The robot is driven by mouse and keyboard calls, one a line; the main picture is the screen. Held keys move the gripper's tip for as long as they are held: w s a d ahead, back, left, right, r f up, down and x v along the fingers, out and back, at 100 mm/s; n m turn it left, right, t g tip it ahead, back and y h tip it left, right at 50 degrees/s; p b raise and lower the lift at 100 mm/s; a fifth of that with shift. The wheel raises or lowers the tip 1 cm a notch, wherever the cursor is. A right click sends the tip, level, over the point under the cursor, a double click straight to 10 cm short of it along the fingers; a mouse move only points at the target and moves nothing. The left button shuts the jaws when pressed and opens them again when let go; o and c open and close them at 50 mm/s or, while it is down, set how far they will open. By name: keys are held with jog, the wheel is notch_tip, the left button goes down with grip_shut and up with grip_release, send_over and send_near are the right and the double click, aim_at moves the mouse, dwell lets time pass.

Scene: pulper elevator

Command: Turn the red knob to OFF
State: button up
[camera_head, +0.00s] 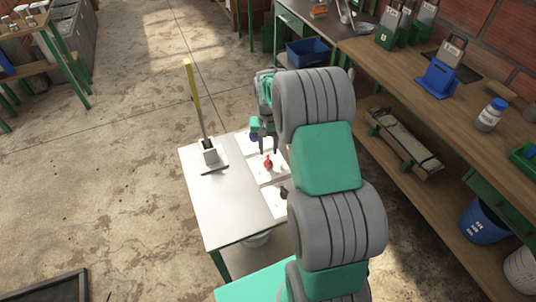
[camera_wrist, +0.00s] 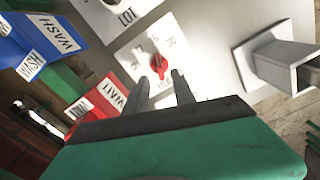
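The red knob (camera_head: 268,162) stands on a white panel plate on the metal table. In the wrist view the knob (camera_wrist: 157,67) sits on a white plate (camera_wrist: 135,62) with dark numbers around it, 30 among them; I cannot make out an OFF mark. My gripper (camera_head: 269,151) is just above the knob in the head view, pointing down. In the wrist view its two fingers (camera_wrist: 159,78) are apart, with the knob showing just beyond and between their tips. Nothing is held between them. Whether a finger touches the knob I cannot tell.
The metal table (camera_head: 215,205) holds a grey post base (camera_head: 209,152) with a yellow lever (camera_head: 193,98). Another plate marked LOT (camera_wrist: 115,14) adjoins the knob's plate. Blue WASH (camera_wrist: 45,35) and red WAIT (camera_wrist: 98,99) signs show nearby. A wooden workbench (camera_head: 400,65) runs along the right.

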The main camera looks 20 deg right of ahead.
aim_at(268, 157)
notch_tip(268, 157, down, 4)
jog(key=shift+f, duration=0.1)
jog(key=shift+c, duration=0.5)
grip_shut()
